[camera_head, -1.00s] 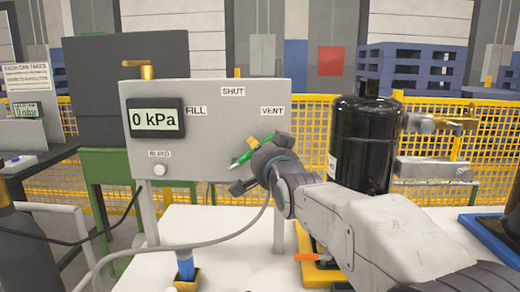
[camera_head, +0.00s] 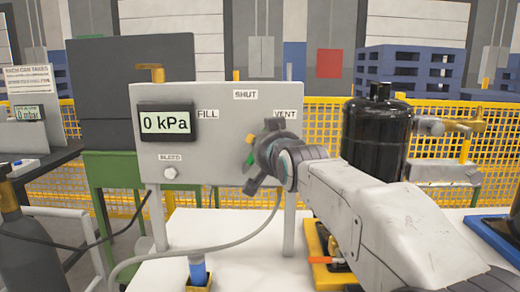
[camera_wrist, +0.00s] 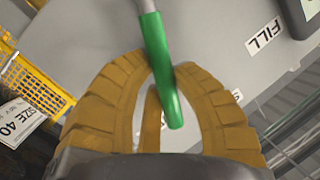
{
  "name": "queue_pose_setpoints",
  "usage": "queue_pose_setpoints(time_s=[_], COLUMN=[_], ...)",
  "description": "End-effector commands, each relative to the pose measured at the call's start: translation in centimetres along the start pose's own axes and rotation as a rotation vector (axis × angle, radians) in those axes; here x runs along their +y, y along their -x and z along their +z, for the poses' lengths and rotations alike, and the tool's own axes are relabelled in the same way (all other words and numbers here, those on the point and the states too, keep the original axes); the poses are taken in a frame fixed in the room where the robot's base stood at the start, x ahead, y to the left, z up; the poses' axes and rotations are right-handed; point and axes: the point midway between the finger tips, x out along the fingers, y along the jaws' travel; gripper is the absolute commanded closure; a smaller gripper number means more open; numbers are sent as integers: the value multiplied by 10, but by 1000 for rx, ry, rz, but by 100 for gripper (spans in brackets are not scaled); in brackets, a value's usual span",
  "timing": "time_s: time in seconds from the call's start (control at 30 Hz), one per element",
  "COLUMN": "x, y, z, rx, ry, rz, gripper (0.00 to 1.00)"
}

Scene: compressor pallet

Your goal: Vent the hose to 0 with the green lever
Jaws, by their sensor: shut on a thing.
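The green lever (camera_head: 249,159) is on the grey panel (camera_head: 215,150), below and left of the VENT label (camera_head: 285,115). My gripper (camera_head: 259,156) is in front of the lever and hides most of it, so its exact setting is hard to tell. In the wrist view the green lever (camera_wrist: 163,75) runs between the yellow-brown fingers of my gripper (camera_wrist: 160,78), which are shut on it. The panel's display (camera_head: 165,122) reads 0 kPa. The hose (camera_head: 215,245) curves below the panel.
A black tank (camera_head: 377,140) stands right of the panel, beside my arm. A white knob (camera_head: 170,173) sits under the BLEED label. A yellow mesh fence (camera_head: 325,120) runs behind.

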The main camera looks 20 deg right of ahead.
Motion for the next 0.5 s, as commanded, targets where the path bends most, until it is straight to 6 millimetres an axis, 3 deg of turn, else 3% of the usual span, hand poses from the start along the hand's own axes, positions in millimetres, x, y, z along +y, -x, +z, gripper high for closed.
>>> queue_pose_setpoints(time_s=[0.5], x=[-1], y=[2], z=[-9], rx=[-5], ry=[72], rz=[7], gripper=[100])
